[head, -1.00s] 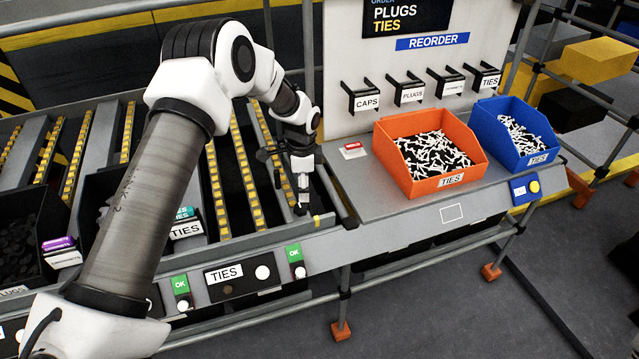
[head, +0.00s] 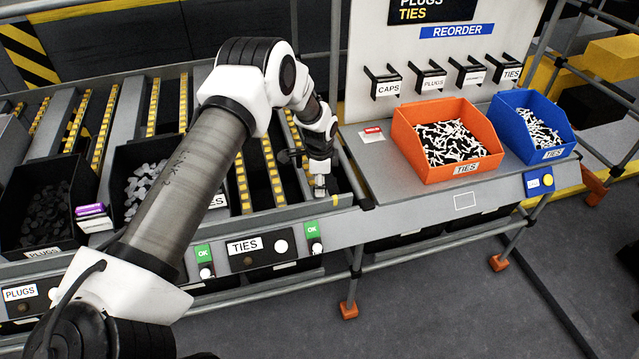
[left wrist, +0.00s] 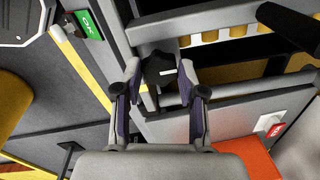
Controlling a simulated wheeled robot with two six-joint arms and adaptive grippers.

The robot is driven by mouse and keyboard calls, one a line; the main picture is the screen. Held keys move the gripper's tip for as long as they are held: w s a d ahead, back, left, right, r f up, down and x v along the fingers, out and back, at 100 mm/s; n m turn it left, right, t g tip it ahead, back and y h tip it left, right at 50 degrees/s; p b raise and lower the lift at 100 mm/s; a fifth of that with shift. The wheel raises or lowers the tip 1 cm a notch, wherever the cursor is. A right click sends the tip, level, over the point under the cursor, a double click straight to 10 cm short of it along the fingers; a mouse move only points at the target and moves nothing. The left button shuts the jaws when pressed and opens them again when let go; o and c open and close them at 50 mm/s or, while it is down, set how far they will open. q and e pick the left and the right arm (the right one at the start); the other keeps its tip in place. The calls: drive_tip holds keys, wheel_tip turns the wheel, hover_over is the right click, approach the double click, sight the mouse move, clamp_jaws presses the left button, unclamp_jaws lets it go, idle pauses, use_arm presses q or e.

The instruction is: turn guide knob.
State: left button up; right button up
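The guide knob (left wrist: 158,68), black with a white mark, sits at the end of a grey rail in the left wrist view. The left gripper (left wrist: 160,72) has its two fingers apart, one on each side of the knob. I cannot tell whether the fingers touch it. In the head view the left gripper (head: 320,190) points down at the front end of the right-hand roller lane, just above an OK sign (head: 313,230); the knob is too small and covered to make out there. My right gripper is not in view.
An orange ties bin (head: 447,178) and a blue ties bin (head: 551,156) stand on the grey shelf to the right. Black bins (head: 75,232) of parts are left, partly behind my arm. A front rail with knobs and a TIES label (head: 244,247) runs below.

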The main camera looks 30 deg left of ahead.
use_arm(q)
drive_tip(key=shift+f, duration=0.25)
drive_tip(key=shift+s+d+n, duration=0.1)
drive_tip(key=shift+n, duration=0.3)
drive_tip(key=n, duration=0.3)
drive_tip(key=shift+n+b, duration=0.3)
drive_tip(key=shift+b, duration=0.05)
drive_tip(key=n, duration=0.2)
drive_tip(key=shift+n, duration=0.4)
drive_tip(key=n, duration=0.3)
drive_tip(key=shift+n, duration=0.3)
drive_tip(key=n, duration=0.6)
drive_tip(key=shift+p, duration=0.35)
drive_tip(key=n, duration=0.6)
drive_tip(key=shift+n+p, duration=0.35)
drive_tip(key=shift+n, duration=0.05)
